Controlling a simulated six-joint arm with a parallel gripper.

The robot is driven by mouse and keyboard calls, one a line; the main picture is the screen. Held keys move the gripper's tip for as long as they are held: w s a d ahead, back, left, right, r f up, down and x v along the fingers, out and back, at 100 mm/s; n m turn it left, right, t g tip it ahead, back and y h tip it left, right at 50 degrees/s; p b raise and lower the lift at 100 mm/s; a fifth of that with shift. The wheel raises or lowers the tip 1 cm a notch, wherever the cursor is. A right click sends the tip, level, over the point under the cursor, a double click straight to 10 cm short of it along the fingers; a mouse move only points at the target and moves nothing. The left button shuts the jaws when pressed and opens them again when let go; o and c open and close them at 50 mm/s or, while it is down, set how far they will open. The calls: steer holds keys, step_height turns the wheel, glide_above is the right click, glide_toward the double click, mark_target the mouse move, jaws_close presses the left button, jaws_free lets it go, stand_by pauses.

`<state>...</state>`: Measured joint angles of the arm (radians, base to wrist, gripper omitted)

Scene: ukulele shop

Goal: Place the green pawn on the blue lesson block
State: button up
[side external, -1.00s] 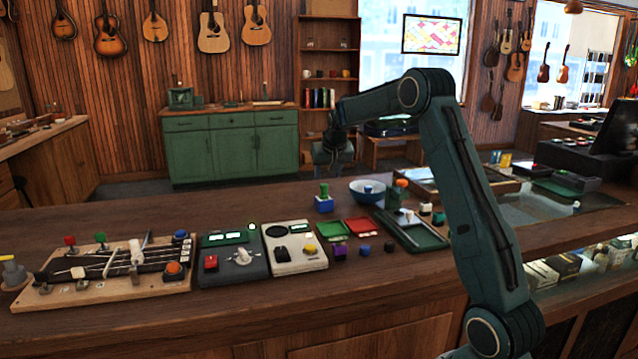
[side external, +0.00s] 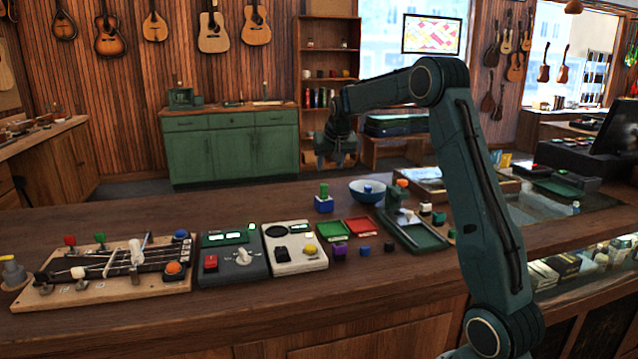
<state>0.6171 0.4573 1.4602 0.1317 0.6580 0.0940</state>
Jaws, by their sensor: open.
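The green pawn (side external: 324,190) stands upright on top of the blue lesson block (side external: 324,205), near the back edge of the wooden counter. My gripper (side external: 337,163) points down above and behind the pawn, a little to its right in the picture. It is open and empty, clear of the pawn and the block.
A blue bowl (side external: 367,190) stands just right of the block. A green tray (side external: 333,230) and a red tray (side external: 363,226) lie in front, with several small cubes nearby. Two control boxes and a stringed board (side external: 110,280) fill the left. Counter left of the block is clear.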

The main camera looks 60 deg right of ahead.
steer(key=s+a+r+n+t+y, duration=0.15)
steer(key=s+a+r, duration=0.3)
steer(key=a, duration=0.65)
steer(key=s+a+r+n+g+y, duration=0.1)
steer(key=s+a+r+n, duration=0.3)
steer(key=a, duration=0.7)
steer(key=s+a+f+n+y, duration=0.1)
steer(key=s+a+f+n, duration=0.1)
steer(key=s+a, duration=0.5)
steer(key=s+a+f+n+y, duration=0.1)
steer(key=s+a+f, duration=0.4)
steer(key=s, duration=0.8)
steer(key=shift+s+a+n, duration=0.4)
steer(key=shift+a+n, duration=0.05)
steer(key=shift+a, duration=1.05)
steer(key=shift+t, duration=0.25)
